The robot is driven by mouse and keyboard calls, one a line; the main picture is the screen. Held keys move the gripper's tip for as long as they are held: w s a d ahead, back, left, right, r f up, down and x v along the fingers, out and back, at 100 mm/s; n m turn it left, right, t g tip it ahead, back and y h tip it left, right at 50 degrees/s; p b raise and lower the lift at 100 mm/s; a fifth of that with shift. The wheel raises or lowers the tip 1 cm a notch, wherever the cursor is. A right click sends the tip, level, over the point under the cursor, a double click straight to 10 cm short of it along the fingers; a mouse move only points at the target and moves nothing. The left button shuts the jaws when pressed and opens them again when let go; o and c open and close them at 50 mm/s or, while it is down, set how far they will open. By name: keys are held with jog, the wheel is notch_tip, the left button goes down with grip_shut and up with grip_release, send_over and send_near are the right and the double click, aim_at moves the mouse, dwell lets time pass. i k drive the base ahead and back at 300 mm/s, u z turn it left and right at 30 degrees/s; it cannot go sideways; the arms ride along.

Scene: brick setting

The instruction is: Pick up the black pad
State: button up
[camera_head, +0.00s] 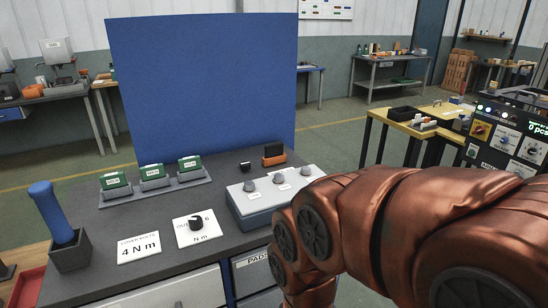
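I cannot clearly tell the black pad in this view. A drawer front with a label reading "PADS" (258,262) is under the grey bench top, at the bottom centre, partly cut off by the frame. A dark block on an orange base (274,155) sits on the bench, right of centre. A small black piece (245,168) with a pale face lies to its left. My copper-coloured arm fills the lower right. My gripper is not visible.
The bench also holds several green items in a grey rack (155,183), a white-topped box with knobs (262,203), a "4 N m" card (139,248), a dial card (195,228) and a blue-handled tool in a dark holder (69,260). A blue panel (203,85) stands behind.

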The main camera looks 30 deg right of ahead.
aim_at(272, 150)
jog(key=k, duration=0.35)
jog(key=z, duration=1.95)
jog(key=i, duration=3.05)
jog(key=u, duration=4.7)
jog(key=i, duration=0.5)
jog(key=u, duration=0.05)
